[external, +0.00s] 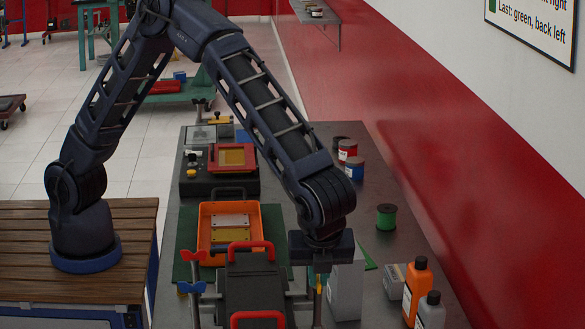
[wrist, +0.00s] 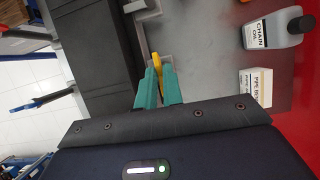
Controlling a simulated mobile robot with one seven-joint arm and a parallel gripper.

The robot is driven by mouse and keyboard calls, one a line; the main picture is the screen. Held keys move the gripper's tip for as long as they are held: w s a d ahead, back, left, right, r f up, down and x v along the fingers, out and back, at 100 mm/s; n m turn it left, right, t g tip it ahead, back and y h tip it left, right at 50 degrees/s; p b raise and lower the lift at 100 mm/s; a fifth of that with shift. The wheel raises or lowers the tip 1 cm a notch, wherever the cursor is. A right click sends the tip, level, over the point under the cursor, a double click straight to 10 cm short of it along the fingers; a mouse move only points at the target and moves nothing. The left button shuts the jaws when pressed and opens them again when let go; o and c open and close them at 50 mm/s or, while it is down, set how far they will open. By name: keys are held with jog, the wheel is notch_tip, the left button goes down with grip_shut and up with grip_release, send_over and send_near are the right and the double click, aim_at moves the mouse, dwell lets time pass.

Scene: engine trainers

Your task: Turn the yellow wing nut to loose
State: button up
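The yellow wing nut (wrist: 156,62) shows in the wrist view as a narrow yellow strip between my gripper's teal fingertips (wrist: 159,72). The fingers are close together with the strip between them, and they look closed on it; they hide part of it. In the external view my gripper (external: 319,284) points down at the right side of a dark machine, and a bit of yellow shows beside the fingers. A red wing nut (external: 193,255) and a blue wing nut (external: 192,288) stand on posts on the left side.
The dark machine has red handles (external: 251,247). An orange tray (external: 272,225) with plates lies behind it. To the right stand a grey box (external: 346,287), an orange bottle (external: 416,287), a grey chain-oil bottle (wrist: 278,28) and a small pipe box (wrist: 256,87). A red wall bounds the right.

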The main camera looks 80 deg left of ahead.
jog(key=o, duration=0.3)
jog(key=shift+r, duration=0.1)
jog(key=v, duration=1)
jog(key=shift+d+r, duration=0.2)
jog(key=shift+d, duration=0.05)
